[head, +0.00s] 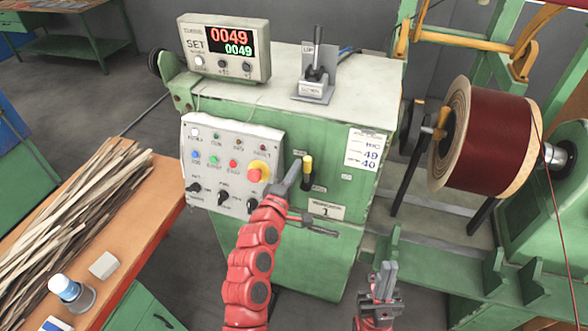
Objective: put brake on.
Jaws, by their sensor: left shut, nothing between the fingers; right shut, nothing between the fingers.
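A green winding machine cabinet (345,215) stands in the middle. A short lever with a yellow tip (308,163) is on its front. A second, black-knobbed lever (316,66) stands upright in a grey bracket on the cabinet top. I cannot tell which control is the brake. My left gripper (296,166) is shut and empty, its tip just left of the yellow-tipped lever; whether they touch is unclear. My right gripper (386,272) is shut and empty, pointing up in front of the cabinet's lower right.
A control panel (235,135) with buttons and a red stop knob is left of the lever. A counter box (225,50) reads 0049. A dark red coil (490,140) is at right. An orange-topped bench (150,235) holds strips, a jar and a block.

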